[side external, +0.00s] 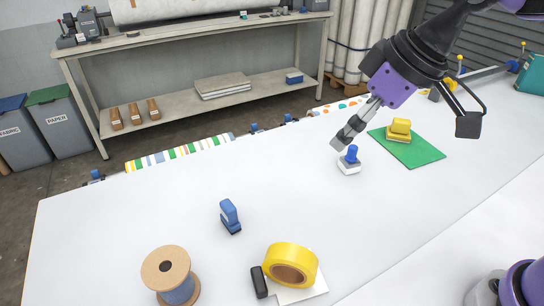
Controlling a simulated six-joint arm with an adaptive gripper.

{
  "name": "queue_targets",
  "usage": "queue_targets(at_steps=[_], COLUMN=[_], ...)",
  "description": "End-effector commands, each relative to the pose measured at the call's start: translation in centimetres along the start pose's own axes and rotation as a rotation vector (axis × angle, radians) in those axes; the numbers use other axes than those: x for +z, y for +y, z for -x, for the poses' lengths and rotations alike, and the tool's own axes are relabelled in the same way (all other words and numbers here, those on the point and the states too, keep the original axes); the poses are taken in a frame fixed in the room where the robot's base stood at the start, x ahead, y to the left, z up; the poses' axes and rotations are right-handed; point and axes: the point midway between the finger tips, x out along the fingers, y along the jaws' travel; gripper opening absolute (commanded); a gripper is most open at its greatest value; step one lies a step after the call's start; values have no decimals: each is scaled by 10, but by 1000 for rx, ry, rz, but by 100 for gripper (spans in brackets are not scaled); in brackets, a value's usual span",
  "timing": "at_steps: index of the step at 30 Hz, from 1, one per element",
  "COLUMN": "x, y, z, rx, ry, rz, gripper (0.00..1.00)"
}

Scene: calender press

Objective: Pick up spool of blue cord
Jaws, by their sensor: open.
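The spool of blue cord (179,292) stands upright at the front left of the white table, with a round tan top flange. Blue cord shows below the flange, and the bottom frame edge cuts off its lower part. My gripper (348,134) is open and empty at the right, well away from the spool toward the far side of the table. Its fingers point down and left, above and close to a blue-knobbed white object; I cannot tell if they touch.
The blue-knobbed white object (349,164), a yellow block (399,131) on a green mat (424,150), a small blue tool (230,216) and a yellow tape roll (291,263) with a black item beside it stand on the table (130,220). The table's middle is mostly clear.

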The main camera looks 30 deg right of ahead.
Motion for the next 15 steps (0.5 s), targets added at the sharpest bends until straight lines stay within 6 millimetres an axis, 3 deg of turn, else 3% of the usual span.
queue_targets(at_steps=[3,6,10,12,15], x=[-41,-58,-61,-59,-55], y=[-65,-122,-186,-210,-229], z=[-38,-69,-101,-112,-122], rx=[-93,-158,-222,-244,-262], ry=[-27,-39,-50,-52,-54], rz=[194,337,478,527,568], gripper=[96,96,96,96,96])
